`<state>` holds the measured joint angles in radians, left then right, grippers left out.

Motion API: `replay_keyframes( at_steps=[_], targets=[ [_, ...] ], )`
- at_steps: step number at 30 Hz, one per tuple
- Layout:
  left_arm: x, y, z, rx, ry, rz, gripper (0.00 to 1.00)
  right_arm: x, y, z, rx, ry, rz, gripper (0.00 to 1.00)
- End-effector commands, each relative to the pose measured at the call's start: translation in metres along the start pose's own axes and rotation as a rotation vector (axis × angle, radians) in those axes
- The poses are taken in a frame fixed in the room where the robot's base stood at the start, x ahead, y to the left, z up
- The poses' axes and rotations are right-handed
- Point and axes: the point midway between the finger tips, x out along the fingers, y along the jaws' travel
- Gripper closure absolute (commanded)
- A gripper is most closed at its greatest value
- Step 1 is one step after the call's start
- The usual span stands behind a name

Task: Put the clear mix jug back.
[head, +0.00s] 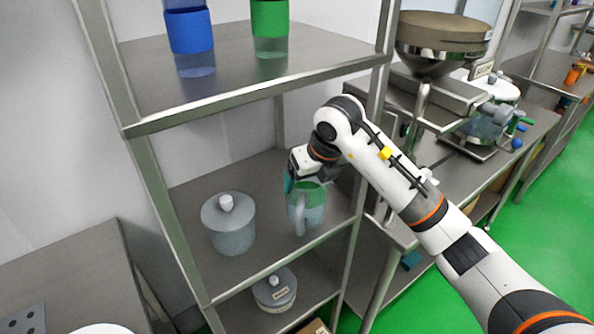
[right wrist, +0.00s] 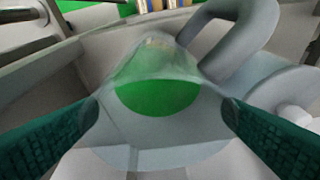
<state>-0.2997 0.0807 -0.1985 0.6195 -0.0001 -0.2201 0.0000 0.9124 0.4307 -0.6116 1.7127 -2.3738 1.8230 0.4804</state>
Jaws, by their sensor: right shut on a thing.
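The clear mix jug (head: 306,214) is a see-through, bluish jug with a handle, and green shows inside it. It is at the middle shelf (head: 272,250) of the steel rack, near the right post. I cannot tell whether its base touches the shelf. My left gripper is out of view.
A grey lidded pot (head: 230,228) stands left of the jug on the same shelf. Another lidded pot (head: 274,290) is on the shelf below. Blue (head: 189,35) and green (head: 270,30) banded containers stand on the shelf above. A counter with a hopper (head: 440,45) is to the right.

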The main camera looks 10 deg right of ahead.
Motion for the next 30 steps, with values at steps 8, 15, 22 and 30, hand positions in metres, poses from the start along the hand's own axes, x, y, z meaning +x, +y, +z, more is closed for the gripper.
replay_keyframes(
  at_steps=[8,15,22,30],
  targets=[
    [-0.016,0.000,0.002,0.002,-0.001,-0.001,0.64,0.016,-0.005,-0.046,0.000,0.003,-0.002,0.80],
    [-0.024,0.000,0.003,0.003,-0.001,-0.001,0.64,0.030,-0.005,-0.047,0.000,-0.001,-0.003,0.80],
    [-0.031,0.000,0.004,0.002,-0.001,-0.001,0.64,0.051,-0.004,-0.038,-0.001,0.003,-0.001,0.80],
    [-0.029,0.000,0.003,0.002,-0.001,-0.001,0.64,0.053,-0.004,-0.038,-0.001,0.005,-0.001,0.80]
  ],
)
